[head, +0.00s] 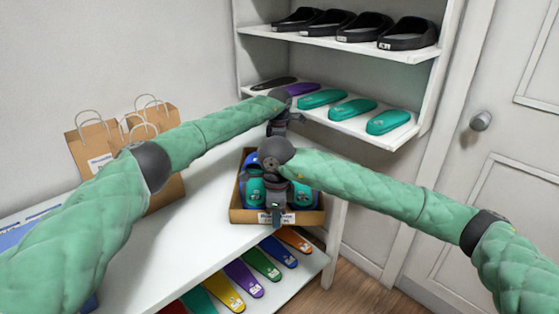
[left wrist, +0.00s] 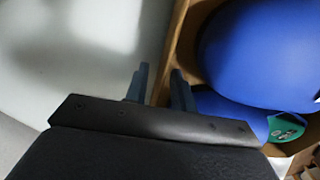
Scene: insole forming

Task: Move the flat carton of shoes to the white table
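The flat carton (head: 236,216) is a shallow brown box on the white table (head: 185,238), near its right edge. It holds blue and teal shoes (head: 251,190); they also show in the left wrist view (left wrist: 258,50). My right gripper (head: 276,222) points down at the carton's front wall, beside its white label. Its fingers show too narrowly to tell their gap. My left gripper is at the carton's far side, mostly hidden behind my right arm in the head view. In the left wrist view its fingers (left wrist: 160,88) stand close together on either side of the carton wall (left wrist: 178,35).
Paper bags (head: 125,145) stand on the table at the left. Coloured insoles (head: 240,278) lie on a lower shelf. A door (head: 470,160) is at the right. The table's middle is clear.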

